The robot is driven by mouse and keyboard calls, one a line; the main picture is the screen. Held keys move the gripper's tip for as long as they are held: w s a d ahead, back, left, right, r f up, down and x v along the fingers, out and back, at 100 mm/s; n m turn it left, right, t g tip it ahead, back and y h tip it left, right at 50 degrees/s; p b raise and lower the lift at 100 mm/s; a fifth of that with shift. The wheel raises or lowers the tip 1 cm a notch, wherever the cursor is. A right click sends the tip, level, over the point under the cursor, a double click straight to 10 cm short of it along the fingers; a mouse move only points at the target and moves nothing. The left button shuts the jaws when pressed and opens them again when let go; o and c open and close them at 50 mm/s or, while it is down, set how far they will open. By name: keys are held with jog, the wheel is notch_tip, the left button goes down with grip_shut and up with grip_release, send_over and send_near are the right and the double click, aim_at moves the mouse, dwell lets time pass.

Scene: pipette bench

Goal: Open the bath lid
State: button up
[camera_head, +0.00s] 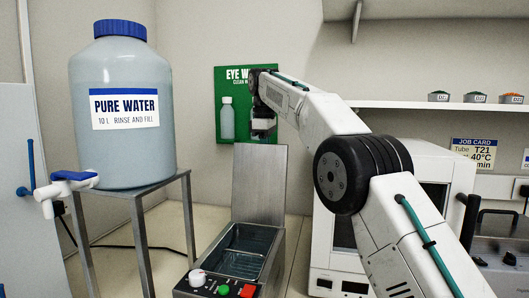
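The water bath (268,266) stands low in the middle of the view, with a white knob, a green button and a red switch on its front panel. Its metal lid (260,186) stands upright at the back of the bath, and the basin (241,252) is uncovered, with a rack-like shape inside. My gripper (263,136) is above the top edge of the lid, in front of the green eye wash board. It is small and dark here, and I cannot tell whether its fingers are apart or touch the lid.
A large pure water bottle (122,110) with a tap stands on a metal stand (188,215) at the left. A white cabinet-like device (402,160) is behind my arm at the right. A shelf (430,106) with small containers and a job card (474,153) are farther right.

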jog(key=o, duration=0.3)
jog(key=shift+w+d+f, duration=0.25)
jog(key=shift+w+d, duration=0.1)
jog(key=shift+w, duration=0.2)
jog(key=shift+s+a+r, duration=0.1)
jog(key=shift+s+a, duration=0.05)
jog(key=shift+a, duration=0.1)
jog(key=shift+s, duration=0.15)
